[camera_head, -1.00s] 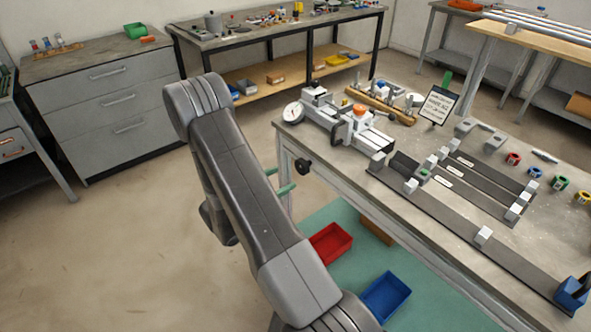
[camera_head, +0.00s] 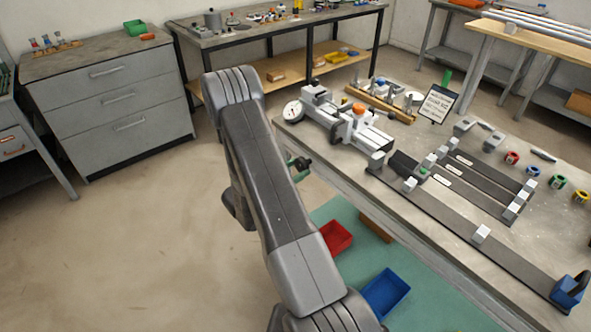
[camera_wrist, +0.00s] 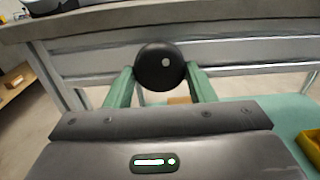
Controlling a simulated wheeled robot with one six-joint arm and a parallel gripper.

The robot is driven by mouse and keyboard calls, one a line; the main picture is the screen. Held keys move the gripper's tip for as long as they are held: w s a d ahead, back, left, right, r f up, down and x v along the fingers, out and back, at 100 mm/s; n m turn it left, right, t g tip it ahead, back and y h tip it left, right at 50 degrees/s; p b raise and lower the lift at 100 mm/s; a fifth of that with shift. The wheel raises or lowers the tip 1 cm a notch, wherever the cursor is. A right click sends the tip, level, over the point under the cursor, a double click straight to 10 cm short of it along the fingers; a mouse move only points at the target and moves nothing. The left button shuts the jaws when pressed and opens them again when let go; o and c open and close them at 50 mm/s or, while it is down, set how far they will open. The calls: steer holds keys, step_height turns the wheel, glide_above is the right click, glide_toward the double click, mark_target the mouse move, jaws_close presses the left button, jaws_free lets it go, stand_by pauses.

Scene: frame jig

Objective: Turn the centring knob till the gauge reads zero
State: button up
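The black round centring knob (camera_wrist: 160,67), with a pale dot on its face, is on the front side of the bench. It also shows in the head view (camera_head: 304,163). My gripper (camera_wrist: 159,72) is at the knob, with one green finger on its left and one on its right. The fingers are spread about the knob's width apart; whether they touch it is not clear. The gauge (camera_head: 293,111) is a white round dial at the left end of the jig's grey and white fixture (camera_head: 322,108). Its reading is too small to make out.
The workbench (camera_head: 330,171) edge runs just above the knob. A red bin (camera_head: 335,238) and a blue bin (camera_head: 386,294) stand below on a green surface (camera_head: 430,290). Steel strips with clamps lie on the bench. Open floor is left of my arm.

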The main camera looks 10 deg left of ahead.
steer(key=shift+c, duration=1.2)
steer(key=shift+n, duration=0.3)
steer(key=n, duration=0.4)
steer(key=n+p, duration=0.1)
steer(key=n, duration=0.4)
steer(key=shift+r, duration=0.15)
steer(key=n+p, duration=0.2)
steer(key=n, duration=0.3)
steer(key=shift+s+d, duration=0.1)
steer(key=n+p, duration=0.1)
steer(key=n, duration=0.4)
steer(key=shift+p, duration=0.3)
